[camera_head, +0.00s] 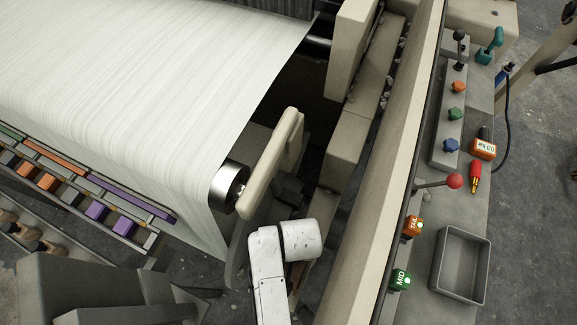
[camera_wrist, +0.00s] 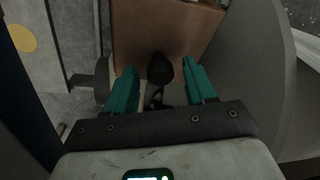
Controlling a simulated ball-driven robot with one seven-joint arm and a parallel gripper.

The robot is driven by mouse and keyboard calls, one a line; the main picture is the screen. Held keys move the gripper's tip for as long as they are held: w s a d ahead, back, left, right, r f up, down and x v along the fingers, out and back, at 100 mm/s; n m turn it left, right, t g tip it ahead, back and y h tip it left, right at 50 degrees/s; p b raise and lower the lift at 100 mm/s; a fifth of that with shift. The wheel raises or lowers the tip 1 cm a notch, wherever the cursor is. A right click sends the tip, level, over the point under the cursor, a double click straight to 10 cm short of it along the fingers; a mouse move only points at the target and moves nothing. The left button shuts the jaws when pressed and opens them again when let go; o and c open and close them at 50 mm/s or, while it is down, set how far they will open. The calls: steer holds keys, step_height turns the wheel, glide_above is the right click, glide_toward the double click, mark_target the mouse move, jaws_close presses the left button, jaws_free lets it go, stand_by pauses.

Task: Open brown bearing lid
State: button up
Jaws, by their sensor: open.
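In the wrist view a brown panel (camera_wrist: 180,28), which looks like the brown bearing lid, fills the upper middle. A round black knob (camera_wrist: 160,69) shows in front of its lower part. My gripper (camera_wrist: 161,72) has two teal fingers, spread open, one on each side of the knob with visible gaps. Whether the fingertips reach the knob's depth is hard to tell. In the head view my white arm reaches down beside the loom's roller end, and my gripper and the brown lid are hidden there.
A large grey curved disc (camera_wrist: 255,70) stands close on the right in the wrist view. In the head view the white fabric roll (camera_head: 130,90) lies left of my arm, and a long beige beam (camera_head: 385,190) runs on its right. A grey tray (camera_head: 460,265) sits on the right ledge.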

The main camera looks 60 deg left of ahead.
jaws_close()
stand_by(0.4)
